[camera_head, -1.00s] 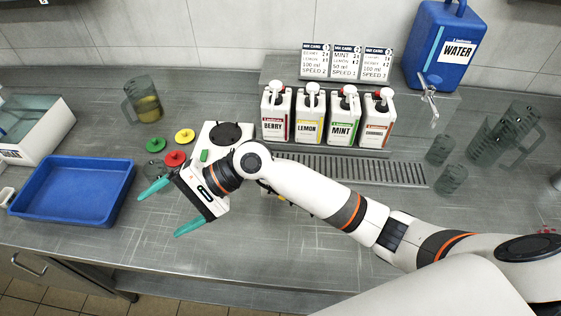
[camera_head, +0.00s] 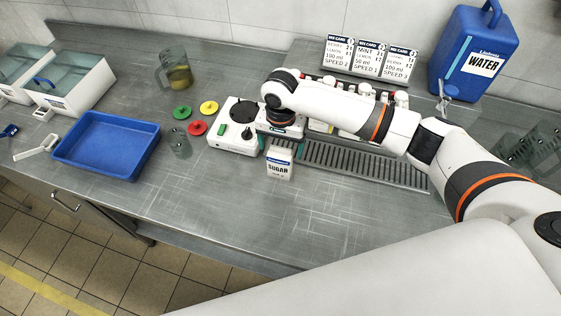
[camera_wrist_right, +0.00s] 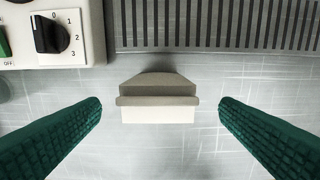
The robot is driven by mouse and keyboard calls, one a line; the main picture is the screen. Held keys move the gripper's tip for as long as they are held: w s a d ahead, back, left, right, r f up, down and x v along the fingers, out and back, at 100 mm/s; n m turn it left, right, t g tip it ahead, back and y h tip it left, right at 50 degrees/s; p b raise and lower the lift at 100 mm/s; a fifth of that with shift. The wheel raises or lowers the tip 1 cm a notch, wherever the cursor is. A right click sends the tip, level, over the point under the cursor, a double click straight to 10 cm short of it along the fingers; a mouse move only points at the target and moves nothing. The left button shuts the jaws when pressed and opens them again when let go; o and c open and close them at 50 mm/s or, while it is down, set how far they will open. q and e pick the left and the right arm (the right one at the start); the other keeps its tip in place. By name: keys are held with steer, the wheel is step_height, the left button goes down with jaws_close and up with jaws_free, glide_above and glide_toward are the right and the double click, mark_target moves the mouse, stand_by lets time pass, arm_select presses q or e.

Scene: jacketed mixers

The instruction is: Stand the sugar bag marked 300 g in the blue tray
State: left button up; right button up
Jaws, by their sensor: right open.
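A small white bag labelled SUGAR (camera_head: 279,164) stands upright on the steel counter in front of the mixer base. The smaller print under the name is too small to read. My right gripper (camera_head: 281,147) points down over the bag, open. In the right wrist view the bag (camera_wrist_right: 157,98) is seen from above, between the spread green fingers (camera_wrist_right: 160,106), with a gap on both sides. The blue tray (camera_head: 110,146) lies on the counter at the left and looks empty. My left gripper is not in view.
The white mixer base (camera_head: 235,127) is close behind the bag, with its dial (camera_wrist_right: 50,33) near the left finger. A drain grate (camera_head: 350,162) lies to the right. The front counter is clear.

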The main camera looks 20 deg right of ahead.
mark_target(280, 153)
step_height(280, 153, down, 5)
steer(key=shift+f+p, duration=0.1)
steer(key=shift+p, duration=0.6)
steer(key=shift+c, duration=0.6)
steer(key=shift+a, duration=0.1)
steer(key=c, duration=1.3)
